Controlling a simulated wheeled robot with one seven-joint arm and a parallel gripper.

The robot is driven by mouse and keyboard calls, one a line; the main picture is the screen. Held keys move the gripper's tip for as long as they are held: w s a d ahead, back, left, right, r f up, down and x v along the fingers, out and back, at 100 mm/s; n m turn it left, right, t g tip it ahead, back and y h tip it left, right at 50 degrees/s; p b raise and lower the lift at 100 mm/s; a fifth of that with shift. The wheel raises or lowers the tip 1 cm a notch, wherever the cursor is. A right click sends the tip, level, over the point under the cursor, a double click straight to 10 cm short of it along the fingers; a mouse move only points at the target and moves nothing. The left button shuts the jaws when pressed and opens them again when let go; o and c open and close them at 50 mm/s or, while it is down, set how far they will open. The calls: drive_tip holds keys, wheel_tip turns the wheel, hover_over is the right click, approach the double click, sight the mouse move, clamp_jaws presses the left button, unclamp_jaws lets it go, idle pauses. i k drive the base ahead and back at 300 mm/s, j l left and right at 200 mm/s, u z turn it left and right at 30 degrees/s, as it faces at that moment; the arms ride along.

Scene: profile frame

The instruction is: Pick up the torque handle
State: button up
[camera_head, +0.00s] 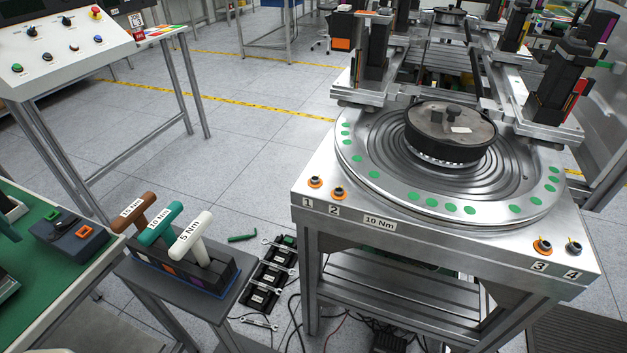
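Three T-shaped torque handles stand upright in a dark holder (178,271) on a small grey stand at the lower left. The brown handle (135,212) on the left is labelled 15 Nm. The teal handle (160,225) in the middle appears to be labelled 10 Nm. The white handle (194,238) on the right is labelled 5 Nm. Their lower ends are hidden in the holder. A label on the metal workstation (380,223) reads 10 Nm. My gripper does not show in this view.
A green-topped table (60,282) adjoins the holder's stand. Black trays (268,275) and cables lie between stand and workstation.

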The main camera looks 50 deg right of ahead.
sight(162, 225)
drive_tip(key=k+l+u, duration=0.55)
drive_tip(key=k+u, duration=0.2)
drive_tip(key=k, duration=0.1)
